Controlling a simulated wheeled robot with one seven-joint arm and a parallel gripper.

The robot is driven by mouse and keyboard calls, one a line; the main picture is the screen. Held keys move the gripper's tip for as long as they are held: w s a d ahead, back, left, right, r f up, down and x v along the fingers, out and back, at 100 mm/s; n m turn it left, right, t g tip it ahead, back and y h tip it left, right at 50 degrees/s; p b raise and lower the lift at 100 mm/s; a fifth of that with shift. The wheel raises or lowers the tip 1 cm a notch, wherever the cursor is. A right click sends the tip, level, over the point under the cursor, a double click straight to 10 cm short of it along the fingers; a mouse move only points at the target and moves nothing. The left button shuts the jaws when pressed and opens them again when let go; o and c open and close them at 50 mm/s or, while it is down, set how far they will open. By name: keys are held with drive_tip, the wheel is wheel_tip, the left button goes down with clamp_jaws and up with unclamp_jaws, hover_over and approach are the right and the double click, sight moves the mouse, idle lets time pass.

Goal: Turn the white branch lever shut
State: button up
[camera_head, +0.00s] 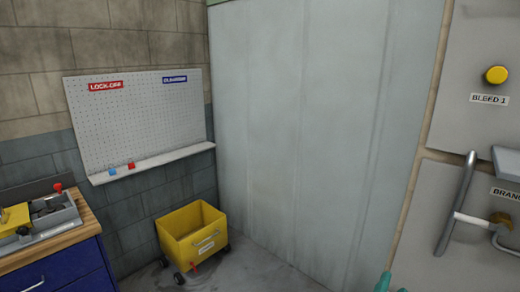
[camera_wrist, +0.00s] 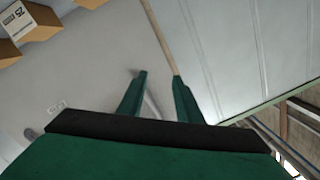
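In the head view only teal tips show at the bottom, left of the handle.
A yellow knob (camera_head: 496,75) sits above a "BLEED 1" label (camera_head: 489,99). A yellow wheeled bin (camera_head: 192,243) stands on the floor below a pegboard (camera_head: 140,120). A blue workbench (camera_head: 70,268) is at left. Cardboard boxes (camera_wrist: 30,22) show in the wrist view.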

drive_tip(key=s+a+f+n+t+y, duration=0.1)
drive_tip(key=s+a+f+n+y, duration=0.3)
drive_tip(key=a+f, duration=0.55)
drive_tip(key=s+a+f+n+t+y, duration=0.1)
drive_tip(key=s+a+f+n+y, duration=0.1)
drive_tip(key=s+a+f+n, duration=0.6)
drive_tip(key=s+a+f+n+y, duration=0.1)
drive_tip(key=s+a+f+y, duration=0.1)
drive_tip(key=s+a, duration=0.5)
drive_tip(key=s+a+f+n+y, duration=0.1)
drive_tip(key=s+a+f+y, duration=0.2)
drive_tip(key=s+a, duration=0.5)
drive_tip(key=s+f, duration=0.1)
drive_tip(key=s, duration=0.4)
drive_tip(key=shift+f+n, duration=0.15)
drive_tip(key=shift+n, duration=0.15)
drive_tip(key=shift+w, duration=0.15)
